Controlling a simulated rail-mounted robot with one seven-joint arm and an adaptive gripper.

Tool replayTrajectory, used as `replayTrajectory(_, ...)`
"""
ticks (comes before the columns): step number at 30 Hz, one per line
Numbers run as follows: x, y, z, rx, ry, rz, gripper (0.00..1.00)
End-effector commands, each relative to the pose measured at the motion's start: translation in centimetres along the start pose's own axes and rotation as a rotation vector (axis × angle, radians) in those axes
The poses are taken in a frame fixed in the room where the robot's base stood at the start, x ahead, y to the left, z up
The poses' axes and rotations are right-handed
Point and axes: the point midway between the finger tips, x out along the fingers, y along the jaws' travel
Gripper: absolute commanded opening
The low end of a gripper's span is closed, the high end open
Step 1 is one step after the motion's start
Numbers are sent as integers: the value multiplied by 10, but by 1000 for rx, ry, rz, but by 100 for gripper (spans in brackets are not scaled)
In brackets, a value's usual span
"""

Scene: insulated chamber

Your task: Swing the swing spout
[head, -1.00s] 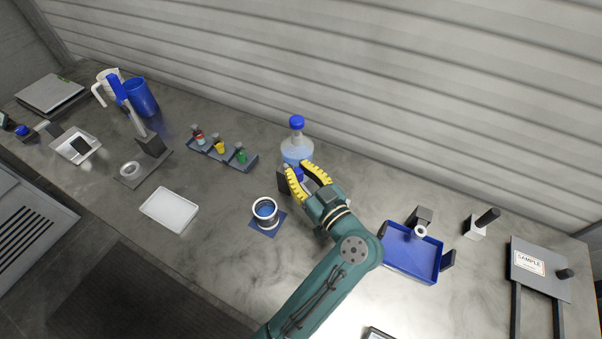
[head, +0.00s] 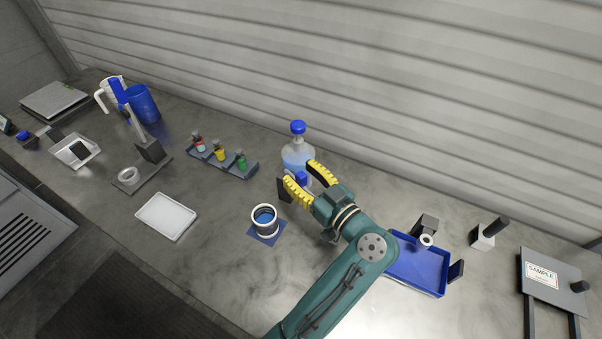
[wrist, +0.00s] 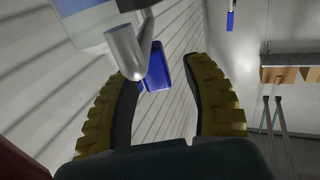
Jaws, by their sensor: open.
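The spout fixture is partly hidden by my gripper (head: 298,170). In the head view a blue part (head: 301,178) shows between the fingers, and a dark block (head: 284,190) stands just left of them. The wrist view shows a grey metal tube (wrist: 125,52), likely the spout, near the left fingertip, with a blue piece (wrist: 157,68) beyond it in the gap between the fingers. My gripper also shows in the wrist view (wrist: 164,72). Its yellow ribbed fingers are apart and hold nothing. Whether the left finger touches the tube I cannot tell.
A blue-capped clear bottle (head: 298,155) stands just behind the gripper. A rack of small bottles (head: 237,171) lies left, a blue tray (head: 420,270) right. The ribbed wall (head: 400,100) rises behind.

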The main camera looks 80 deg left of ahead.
Motion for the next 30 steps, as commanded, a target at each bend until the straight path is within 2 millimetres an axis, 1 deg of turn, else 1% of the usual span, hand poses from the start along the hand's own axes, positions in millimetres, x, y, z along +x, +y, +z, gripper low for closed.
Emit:
replayTrajectory(2, -5, 1, 0, 0, 0, 2, 50)
replayTrajectory(5, -21, 1, 0, 0, 0, 5, 50)
replayTrajectory(12, -82, 1, 0, 0, 0, 6, 50)
replayTrajectory(15, -102, 1, 0, 0, 0, 4, 50)
replayTrajectory(18, -114, 0, 0, 0, 0, 2, 50)
replayTrajectory(21, -119, 0, 0, 0, 0, -1, 50)
replayTrajectory(27, -120, 0, 0, 0, 0, -1, 50)
replayTrajectory(28, -120, 0, 0, 0, 0, -1, 51)
replayTrajectory(30, -120, 1, -1, 4, 4, 6, 38)
